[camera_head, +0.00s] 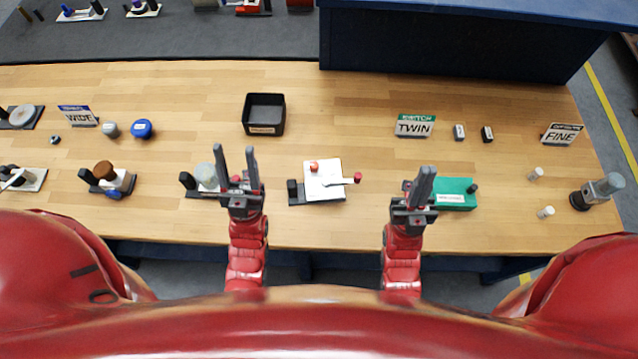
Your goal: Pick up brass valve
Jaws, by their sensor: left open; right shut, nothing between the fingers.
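I cannot tell for sure which thing is the brass valve. A brown round knob (103,170) stands on a small dark-based fixture at the left of the wooden table. Another fixture, with a white plate (322,180), a red-orange knob (314,167) and a red-tipped lever (357,178), sits between my grippers. My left gripper (237,155) is open and empty, in front of a fixture with a pale round top (207,175). My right gripper (423,177) is shut and empty, beside a green block (455,193). It is right of the white-plate fixture.
A black open bin (264,114) stands at the table's middle back. Signs reading WIDE (78,116), TWIN (414,126) and FINE (562,134) stand on the table. A blue cap (141,129) is at left, a dark cylinder fixture (597,191) at far right. Bare wood (350,100) lies behind the grippers.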

